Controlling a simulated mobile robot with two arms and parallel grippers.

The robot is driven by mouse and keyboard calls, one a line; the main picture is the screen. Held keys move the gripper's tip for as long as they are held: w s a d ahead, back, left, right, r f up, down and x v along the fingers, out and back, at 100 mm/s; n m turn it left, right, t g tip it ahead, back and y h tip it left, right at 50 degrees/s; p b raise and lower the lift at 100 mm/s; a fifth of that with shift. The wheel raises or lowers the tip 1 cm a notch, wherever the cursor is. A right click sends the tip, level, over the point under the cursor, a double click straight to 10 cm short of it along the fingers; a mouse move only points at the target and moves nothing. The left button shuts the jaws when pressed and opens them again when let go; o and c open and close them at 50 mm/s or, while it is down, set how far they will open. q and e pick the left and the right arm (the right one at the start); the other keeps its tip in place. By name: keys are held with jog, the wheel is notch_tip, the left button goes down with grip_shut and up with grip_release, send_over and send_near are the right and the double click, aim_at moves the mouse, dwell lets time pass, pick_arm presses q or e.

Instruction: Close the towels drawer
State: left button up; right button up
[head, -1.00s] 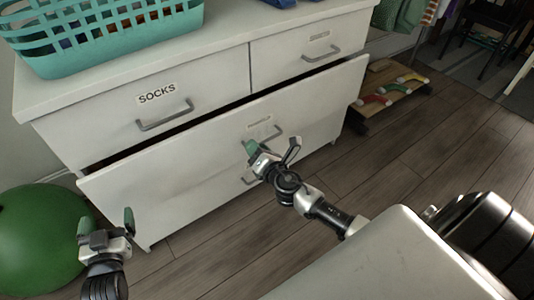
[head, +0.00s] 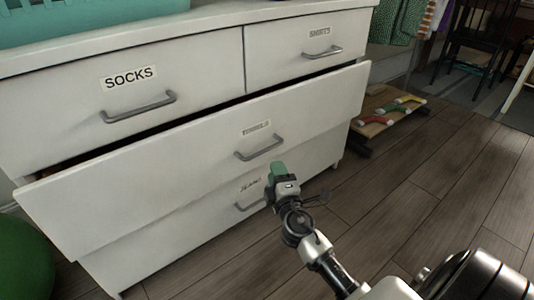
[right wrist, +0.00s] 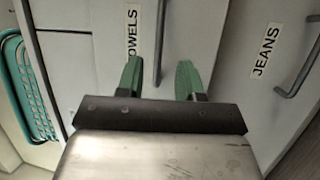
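The towels drawer (head: 180,165) is the wide middle drawer of a white dresser, and it stands partly open, with a dark gap above its front. Its grey bar handle (head: 259,148) sits under a small label. My right gripper (head: 279,172) is in front of the dresser, just below and right of that handle in the head view. In the right wrist view my right gripper (right wrist: 160,78) has its two green fingertips spread apart and empty. The towels handle (right wrist: 160,42) shows upright ahead, in line with the space between them. My left gripper is out of view.
The jeans drawer (head: 190,225) is below. A teal basket (head: 80,18) is on top. A green ball (head: 22,262) is at left. Floor is clear in front.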

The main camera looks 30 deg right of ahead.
aim_at(267, 149)
jog(key=b+x, duration=0.1)
jog(key=x, duration=0.8)
jog(key=shift+c, duration=0.3)
grip_shut()
jog(key=shift+w, duration=0.1)
